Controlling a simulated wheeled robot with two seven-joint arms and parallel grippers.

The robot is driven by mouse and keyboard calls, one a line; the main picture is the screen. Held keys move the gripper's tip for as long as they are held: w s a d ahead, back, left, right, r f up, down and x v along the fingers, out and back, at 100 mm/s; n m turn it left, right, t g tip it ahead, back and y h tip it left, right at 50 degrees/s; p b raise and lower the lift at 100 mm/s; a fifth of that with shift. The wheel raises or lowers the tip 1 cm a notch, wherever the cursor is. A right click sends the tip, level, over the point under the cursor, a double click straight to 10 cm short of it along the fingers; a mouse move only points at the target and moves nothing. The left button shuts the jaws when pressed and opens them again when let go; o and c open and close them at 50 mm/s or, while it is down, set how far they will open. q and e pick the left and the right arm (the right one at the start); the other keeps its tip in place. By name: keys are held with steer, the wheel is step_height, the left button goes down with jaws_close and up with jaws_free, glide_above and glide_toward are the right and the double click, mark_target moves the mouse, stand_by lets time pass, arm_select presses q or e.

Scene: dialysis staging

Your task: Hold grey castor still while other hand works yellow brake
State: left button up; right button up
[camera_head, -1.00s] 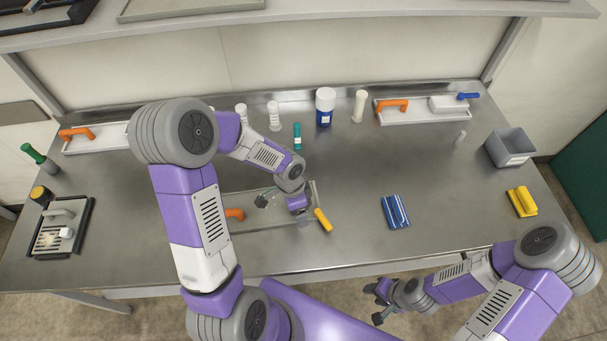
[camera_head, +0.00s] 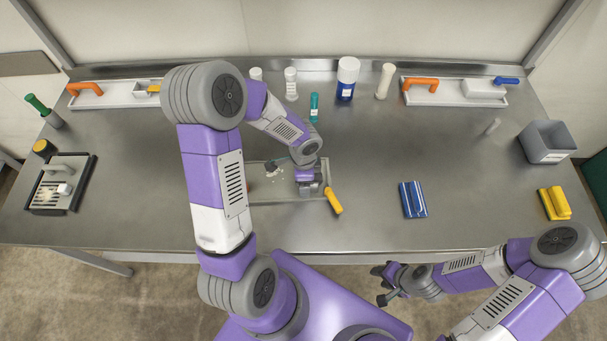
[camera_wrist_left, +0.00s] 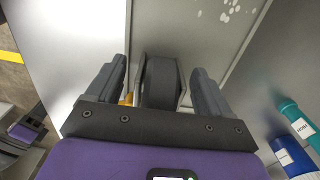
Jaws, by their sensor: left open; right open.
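The grey castor shows in the left wrist view as a dark wheel (camera_wrist_left: 161,80) between the two fingers of my left gripper (camera_wrist_left: 160,92). The fingers stand apart on either side of it, with a gap visible at each side. In the head view my left gripper (camera_head: 308,187) is down at the right end of a shallow tray and mostly hides the castor. The yellow brake (camera_head: 333,200) sticks out at the lower right of that gripper. A bit of yellow also shows beside the left finger in the wrist view. My right gripper (camera_head: 381,286) is open and empty, off the table's front edge.
The shallow tray (camera_head: 262,190) lies under my left arm. A blue block (camera_head: 412,199), a yellow block (camera_head: 554,203) and a grey bin (camera_head: 547,142) stand to the right. Several bottles, including a blue one (camera_head: 347,80), line the back. The table between tray and blue block is clear.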

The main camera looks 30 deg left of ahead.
arm_select(q)
steer(key=shift+f, duration=0.1)
steer(key=c, duration=1.3)
steer(key=o, duration=1.4)
step_height(320, 180, up, 12)
steer(key=shift+r, duration=0.1)
